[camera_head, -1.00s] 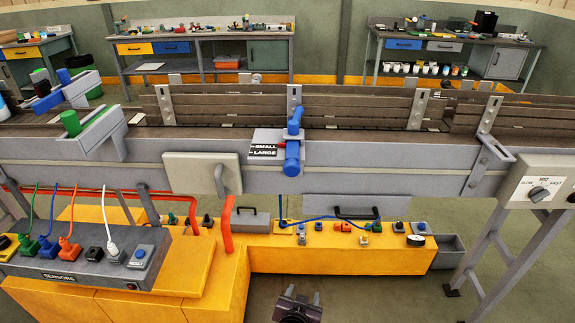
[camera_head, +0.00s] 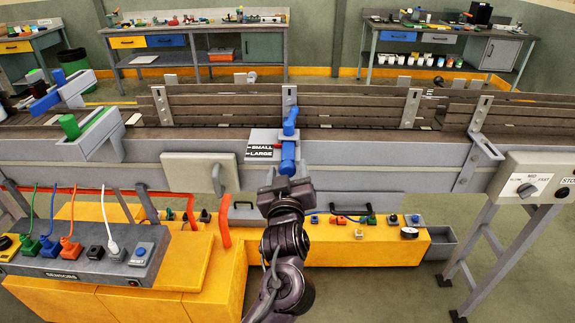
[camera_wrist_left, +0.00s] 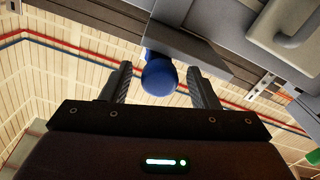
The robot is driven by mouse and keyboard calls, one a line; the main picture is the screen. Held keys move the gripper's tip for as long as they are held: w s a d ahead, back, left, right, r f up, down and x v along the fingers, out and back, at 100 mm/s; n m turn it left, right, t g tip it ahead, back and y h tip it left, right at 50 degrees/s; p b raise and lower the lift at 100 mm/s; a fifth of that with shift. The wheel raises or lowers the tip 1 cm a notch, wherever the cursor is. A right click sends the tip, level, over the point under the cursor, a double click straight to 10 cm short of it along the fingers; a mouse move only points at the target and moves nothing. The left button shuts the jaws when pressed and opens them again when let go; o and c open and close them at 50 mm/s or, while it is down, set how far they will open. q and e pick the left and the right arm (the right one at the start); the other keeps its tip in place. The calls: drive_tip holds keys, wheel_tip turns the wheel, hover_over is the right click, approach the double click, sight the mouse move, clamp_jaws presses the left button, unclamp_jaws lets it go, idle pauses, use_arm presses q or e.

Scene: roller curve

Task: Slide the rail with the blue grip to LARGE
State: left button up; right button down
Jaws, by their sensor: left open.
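The blue grip (camera_head: 288,157) hangs at the front edge of the conveyor, below a blue clamp (camera_head: 290,120) on the rail's slotted bracket. The guide rail (camera_head: 350,108) runs along the belt. A plate (camera_head: 262,138) beside the grip reads SMALL above LARGE, with a thin red pointer near LARGE's upper side. My left gripper (camera_head: 286,183) is just below the grip, pointing up at it. In the left wrist view, the round end of the blue grip (camera_wrist_left: 158,76) lies between the two spread fingers of my left gripper (camera_wrist_left: 160,85). Contact cannot be told. My right gripper is out of view.
A grey panel with a handle (camera_head: 195,172) sits left of the grip on the conveyor's front. A yellow bench (camera_head: 380,250) with small parts stands below. A sensor box (camera_head: 90,262) is at lower left, a speed dial box (camera_head: 530,185) at right.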

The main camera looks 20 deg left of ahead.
use_arm(q)
drive_tip(key=shift+w+a, duration=0.1)
drive_tip(key=shift+w, duration=0.3)
drive_tip(key=shift+c, duration=0.4)
